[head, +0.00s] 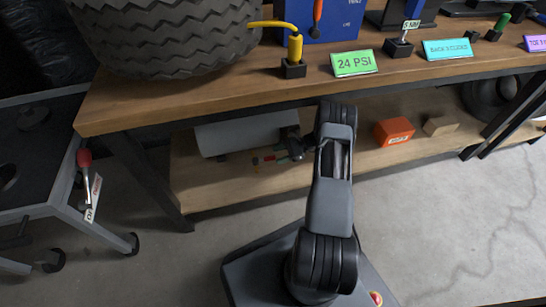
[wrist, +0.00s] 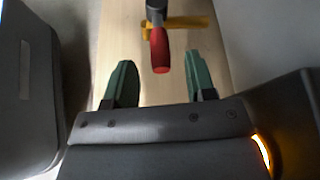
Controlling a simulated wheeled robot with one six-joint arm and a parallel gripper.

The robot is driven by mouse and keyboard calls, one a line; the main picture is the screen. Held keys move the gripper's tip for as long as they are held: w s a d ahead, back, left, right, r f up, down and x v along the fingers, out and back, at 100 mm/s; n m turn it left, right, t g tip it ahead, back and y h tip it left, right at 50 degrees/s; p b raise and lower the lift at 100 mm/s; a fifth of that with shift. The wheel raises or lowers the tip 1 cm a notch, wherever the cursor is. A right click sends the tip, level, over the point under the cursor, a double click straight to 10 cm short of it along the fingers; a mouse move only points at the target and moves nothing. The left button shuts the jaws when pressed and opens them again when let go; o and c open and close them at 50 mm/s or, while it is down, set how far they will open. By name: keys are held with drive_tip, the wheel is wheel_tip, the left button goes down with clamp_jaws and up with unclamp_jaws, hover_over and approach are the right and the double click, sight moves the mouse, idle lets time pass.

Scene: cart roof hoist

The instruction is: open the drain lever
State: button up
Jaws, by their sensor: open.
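The drain lever has a red grip (wrist: 160,50) on a dark stem, with a yellow bar crossing behind it, in the wrist view. In the head view its small red grip (head: 268,158) shows just below a grey tank (head: 240,134) on the lower shelf. My gripper (wrist: 160,75) has two green fingers, spread open. The red grip's end lies between the fingertips in the picture, with a gap on each side. I cannot tell how deep it is between them. In the head view my gripper (head: 285,156) is under the upper bench top, beside the tank, partly hidden by my arm.
The wooden bench top (head: 200,93) overhangs my gripper. A cart with a red-knobbed lever (head: 84,158) stands at left.

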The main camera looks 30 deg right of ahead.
sight(273, 156)
drive_tip(key=shift+x, duration=1.55)
clamp_jaws()
